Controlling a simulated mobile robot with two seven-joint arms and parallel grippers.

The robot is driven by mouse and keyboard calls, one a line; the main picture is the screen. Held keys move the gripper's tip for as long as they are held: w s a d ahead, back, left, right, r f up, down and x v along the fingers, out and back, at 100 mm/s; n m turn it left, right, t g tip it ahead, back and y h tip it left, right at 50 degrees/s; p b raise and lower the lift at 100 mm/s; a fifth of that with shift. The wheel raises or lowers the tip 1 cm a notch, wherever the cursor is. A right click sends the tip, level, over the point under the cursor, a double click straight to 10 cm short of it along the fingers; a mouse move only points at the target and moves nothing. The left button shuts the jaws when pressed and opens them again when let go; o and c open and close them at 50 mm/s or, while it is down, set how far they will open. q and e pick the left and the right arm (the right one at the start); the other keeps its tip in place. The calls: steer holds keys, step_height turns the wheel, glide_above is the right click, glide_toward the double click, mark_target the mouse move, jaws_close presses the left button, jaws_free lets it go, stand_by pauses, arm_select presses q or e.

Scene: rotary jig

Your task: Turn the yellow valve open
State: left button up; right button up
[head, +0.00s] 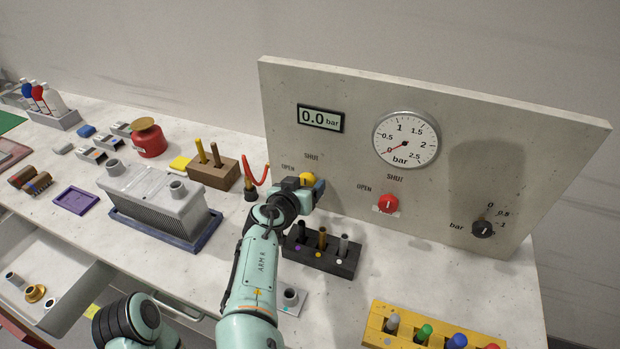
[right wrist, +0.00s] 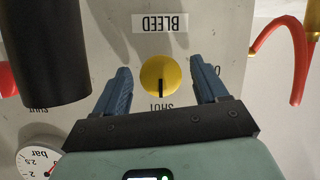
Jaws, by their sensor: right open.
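The yellow valve (head: 307,179) is a round knob on the upright grey panel. It also shows in the right wrist view (right wrist: 158,72), where the picture is upside down, with a BLEED label above it. Its dark mark points toward the SHUT label. My right gripper (head: 311,188) is at the valve. In the right wrist view its two blue fingers (right wrist: 164,80) are open, one on each side of the knob, with a visible gap on both sides. In the head view the gripper hides the lower part of the valve. My left gripper is not in view.
A red valve (head: 388,203), a black knob (head: 483,228), a dial gauge (head: 405,139) and a display reading 0.0 bar (head: 320,118) are on the panel. A black holder (head: 322,257) stands below my right wrist. A red hose (head: 256,178) is left of the valve.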

steer(key=shift+w, duration=0.15)
steer(key=shift+c, duration=0.3)
steer(key=c, duration=1)
steer(key=shift+o, duration=0.2)
